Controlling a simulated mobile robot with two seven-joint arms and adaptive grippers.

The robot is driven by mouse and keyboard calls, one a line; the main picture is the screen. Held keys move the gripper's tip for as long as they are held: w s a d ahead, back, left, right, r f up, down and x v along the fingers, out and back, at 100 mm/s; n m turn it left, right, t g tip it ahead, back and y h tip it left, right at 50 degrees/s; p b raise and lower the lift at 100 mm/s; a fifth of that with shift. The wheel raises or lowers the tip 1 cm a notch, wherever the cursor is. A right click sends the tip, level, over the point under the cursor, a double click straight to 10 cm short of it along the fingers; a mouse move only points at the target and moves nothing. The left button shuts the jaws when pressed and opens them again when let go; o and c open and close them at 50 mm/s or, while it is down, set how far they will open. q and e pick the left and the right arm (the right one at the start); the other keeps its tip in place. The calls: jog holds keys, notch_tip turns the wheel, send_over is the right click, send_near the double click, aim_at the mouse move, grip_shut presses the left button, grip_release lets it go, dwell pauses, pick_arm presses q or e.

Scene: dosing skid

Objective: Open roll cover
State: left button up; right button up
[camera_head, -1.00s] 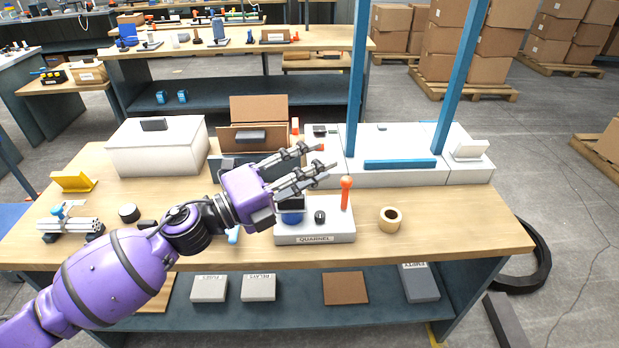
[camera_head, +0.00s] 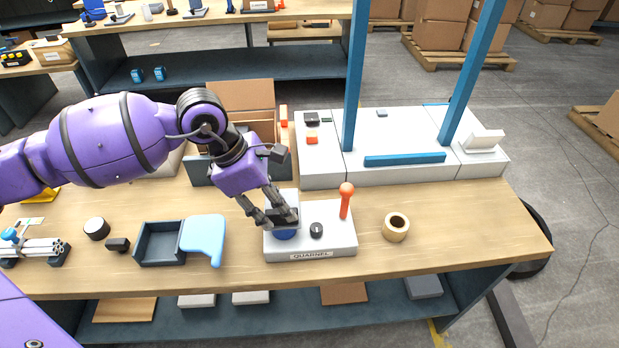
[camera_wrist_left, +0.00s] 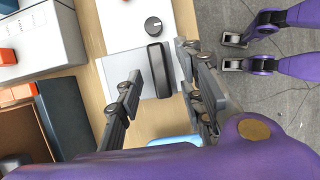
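The white unit labelled QUARNEL (camera_head: 335,240) sits near the table's front edge. It carries a black knob (camera_head: 316,230), an upright orange lever (camera_head: 346,200) and a blue round part (camera_head: 285,235). A pale cover panel (camera_head: 286,196) at its left is partly hidden by my gripper. In the left wrist view, a dark bar handle (camera_wrist_left: 158,70) lies across the pale panel. My left gripper (camera_head: 268,222) points down over this part. Its fingers (camera_wrist_left: 165,92) are apart, one on each side of the handle, with gaps visible.
A beige ring (camera_head: 396,227) stands right of the unit. Left are a dark tray (camera_head: 160,245) and a light blue curved piece (camera_head: 203,240). A white machine with blue posts (camera_head: 400,160) and an open cardboard box (camera_head: 240,95) stand behind. The right front table is clear.

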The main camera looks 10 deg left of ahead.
pick_arm(q)
jog(key=shift+x, duration=1.55)
jog(key=shift+c, duration=0.5)
grip_shut()
jog(key=shift+r, duration=0.1)
